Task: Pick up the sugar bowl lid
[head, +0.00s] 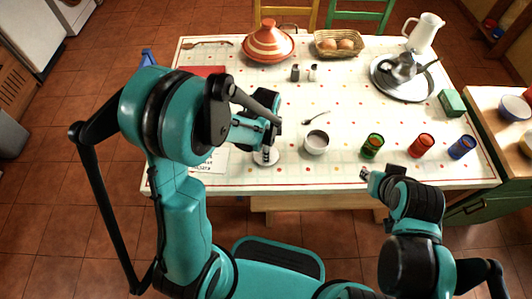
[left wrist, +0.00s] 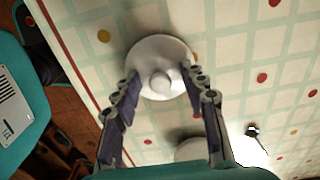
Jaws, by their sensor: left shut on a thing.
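The sugar bowl lid (head: 262,160) is a white disc near the front edge of the table, left of the white sugar bowl (head: 316,142), which stands uncovered. In the left wrist view the round lid (left wrist: 160,52) shows with its knob (left wrist: 160,83) facing the camera. My left gripper (head: 266,150) is over the lid in the head view. In the left wrist view its two fingers (left wrist: 160,77) are closed on the lid from both sides. I cannot tell whether the lid touches the cloth. My right gripper (head: 367,174) hangs at the table's front edge, apart from the lid; its jaw opening is unclear.
Green (head: 372,147), red (head: 421,146) and blue (head: 461,147) glasses stand right of the bowl. A spoon (head: 316,117) lies behind it. A tagine (head: 268,43), a bread basket (head: 339,43) and a tray with a teapot (head: 403,90) stand farther back.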

